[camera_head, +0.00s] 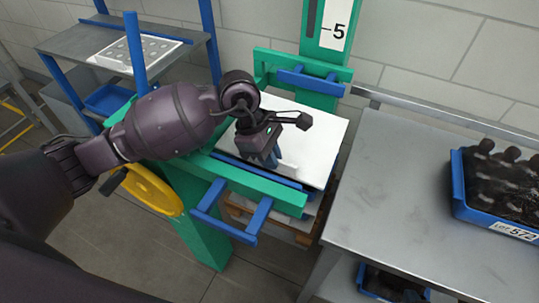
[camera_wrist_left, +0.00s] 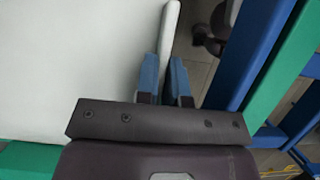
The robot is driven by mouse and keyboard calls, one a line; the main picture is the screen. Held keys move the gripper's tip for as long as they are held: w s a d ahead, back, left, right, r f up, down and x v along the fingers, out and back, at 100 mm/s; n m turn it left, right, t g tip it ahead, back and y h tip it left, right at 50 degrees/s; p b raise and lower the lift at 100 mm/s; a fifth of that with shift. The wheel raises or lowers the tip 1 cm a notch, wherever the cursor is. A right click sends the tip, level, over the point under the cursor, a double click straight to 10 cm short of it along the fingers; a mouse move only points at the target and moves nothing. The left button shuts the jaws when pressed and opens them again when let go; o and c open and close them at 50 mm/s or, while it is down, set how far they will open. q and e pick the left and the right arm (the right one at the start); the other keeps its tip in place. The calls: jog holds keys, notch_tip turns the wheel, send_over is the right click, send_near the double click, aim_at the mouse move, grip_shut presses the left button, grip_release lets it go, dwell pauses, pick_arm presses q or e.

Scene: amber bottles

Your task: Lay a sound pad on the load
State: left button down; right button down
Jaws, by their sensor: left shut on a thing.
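A white pad (camera_head: 318,132) lies tilted or nearly flat between the green and blue frame bars in the head view; its plain white face fills the left of the left wrist view (camera_wrist_left: 70,60). My left gripper (camera_head: 277,162) points down at the pad. In the left wrist view its two blue fingers (camera_wrist_left: 165,76) are shut on the pad's edge, one on each side. The load under the pad is mostly hidden; a wooden pallet (camera_head: 290,236) shows low down. I cannot tell whether the pad touches the load. My right gripper is not in view.
A green frame (camera_head: 255,184) with blue bars surrounds the pad, with a yellow wheel (camera_head: 150,190) at left. A grey table (camera_head: 410,190) at right holds a blue crate (camera_head: 462,200) of dark bottles. A shelf (camera_head: 75,45) at upper left holds a white sheet (camera_head: 112,60) with round marks.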

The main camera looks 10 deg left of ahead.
pick_arm(q)
jog(key=shift+f+b, duration=0.5)
jog(key=shift+f, duration=0.35)
dwell(0.7)
jog(key=c, duration=1.1)
grip_release()
jog(key=shift+c, duration=0.2)
